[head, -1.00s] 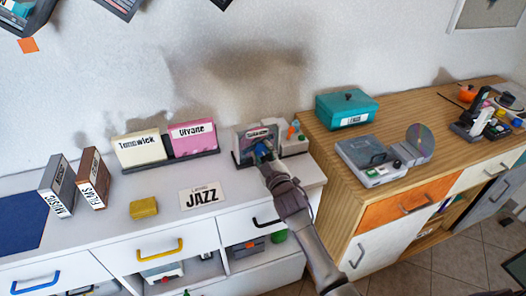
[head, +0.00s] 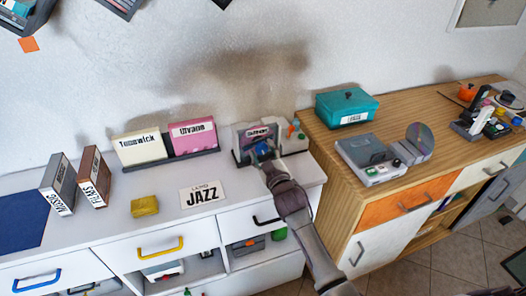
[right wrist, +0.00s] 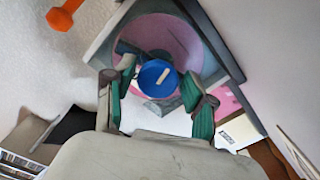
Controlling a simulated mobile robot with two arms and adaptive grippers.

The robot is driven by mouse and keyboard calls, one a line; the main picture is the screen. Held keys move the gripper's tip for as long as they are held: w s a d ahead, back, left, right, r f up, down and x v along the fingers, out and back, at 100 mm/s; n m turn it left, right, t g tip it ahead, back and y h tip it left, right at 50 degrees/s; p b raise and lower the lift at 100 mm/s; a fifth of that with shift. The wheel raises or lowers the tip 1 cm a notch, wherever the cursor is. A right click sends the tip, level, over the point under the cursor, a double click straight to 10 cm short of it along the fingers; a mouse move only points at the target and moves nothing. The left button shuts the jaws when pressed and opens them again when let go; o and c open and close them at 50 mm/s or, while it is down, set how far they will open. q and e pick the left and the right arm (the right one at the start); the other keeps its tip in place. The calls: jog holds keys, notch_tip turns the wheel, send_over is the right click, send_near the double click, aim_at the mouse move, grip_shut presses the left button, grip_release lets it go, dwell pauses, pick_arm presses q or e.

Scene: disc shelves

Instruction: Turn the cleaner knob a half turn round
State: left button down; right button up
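The cleaner (head: 240,143) is a grey upright unit at the back right end of the white cabinet. In the right wrist view its dark frame (right wrist: 222,47) surrounds a pinkish disc (right wrist: 185,38). The blue knob (head: 262,148) is at its front; the right wrist view shows the knob (right wrist: 152,70) with a pale slanted mark. My right gripper (right wrist: 157,88) has one green-padded finger on each side of the knob, with narrow gaps seeming to show. In the head view this gripper (head: 262,155) partly hides the cleaner. My left gripper is out of view.
A white unit (head: 293,139) with an orange part stands just right of the cleaner. A pink case (head: 193,135) in a dark rack is to the left. A JAZZ card (head: 203,193) and yellow block (head: 145,206) lie in front. The wooden cabinet (head: 420,115) rises on the right.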

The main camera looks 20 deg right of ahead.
jog(key=shift+o, duration=0.4)
jog(key=shift+r, duration=0.1)
jog(key=s, duration=1.2)
jog(key=shift+d, duration=0.2)
